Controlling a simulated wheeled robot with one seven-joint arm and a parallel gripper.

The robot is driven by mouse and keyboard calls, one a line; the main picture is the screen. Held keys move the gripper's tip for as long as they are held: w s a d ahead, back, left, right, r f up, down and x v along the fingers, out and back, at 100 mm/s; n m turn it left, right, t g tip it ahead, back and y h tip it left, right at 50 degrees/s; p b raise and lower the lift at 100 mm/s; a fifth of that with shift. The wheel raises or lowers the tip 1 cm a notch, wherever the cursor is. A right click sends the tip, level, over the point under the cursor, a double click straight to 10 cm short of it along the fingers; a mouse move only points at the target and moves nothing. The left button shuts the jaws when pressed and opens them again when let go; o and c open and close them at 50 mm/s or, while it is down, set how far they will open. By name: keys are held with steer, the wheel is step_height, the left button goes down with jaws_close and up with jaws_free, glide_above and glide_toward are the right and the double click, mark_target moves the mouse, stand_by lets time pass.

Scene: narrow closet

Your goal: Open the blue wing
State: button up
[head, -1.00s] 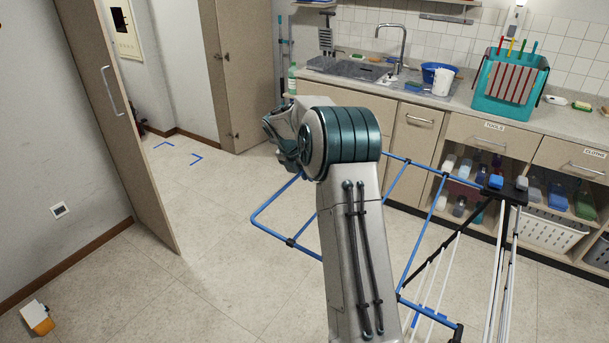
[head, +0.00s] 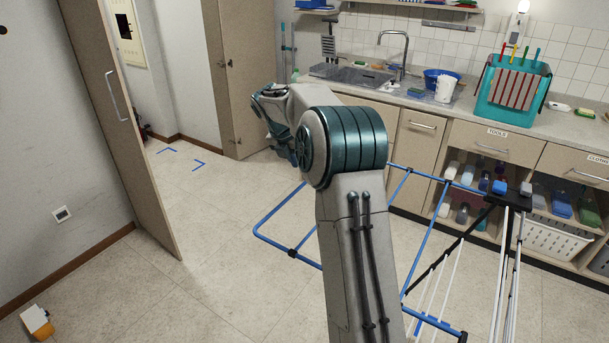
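A drying rack with blue tubing and white rods stands at the right, partly behind my arm. Its blue wing (head: 281,207) appears as a tubular frame reaching out to the left over the floor; my arm hides its middle. I cannot tell its exact angle. White rods (head: 501,270) hang close together under a black corner piece (head: 512,193). My arm rises in front and bends left at the elbow, with its wrist above the left part of the blue frame.
A counter (head: 560,124) with a sink, a teal tub (head: 512,92) and open shelves runs along the back right. A tall open door (head: 135,150) stands at the left. A small white-and-orange object (head: 37,321) lies by the left wall. Floor at left centre is clear.

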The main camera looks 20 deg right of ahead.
steer(key=v, duration=0.5)
steer(key=shift+a+r, duration=0.1)
steer(key=shift+r, duration=0.2)
steer(key=shift+s, duration=0.1)
steer(key=s+a+r+m+t+y, duration=0.1)
steer(key=s+a+m, duration=0.4)
steer(key=s, duration=0.4)
steer(key=s+a+r+m+y, duration=0.1)
steer(key=s+a+m, duration=0.1)
steer(key=s+m, duration=0.55)
steer(key=s+a+f+m+y, duration=0.1)
steer(key=s+a+f+m, duration=0.1)
steer(key=s+m, duration=0.4)
steer(key=s+a+f+m+t+y, duration=0.1)
steer(key=s+f+m, duration=0.4)
steer(key=s, duration=0.9)
steer(key=shift+s+a+m+y, duration=0.3)
steer(key=shift+a+m, duration=0.55)
steer(key=shift+a, duration=0.05)
steer(key=shift+f, duration=0.15)
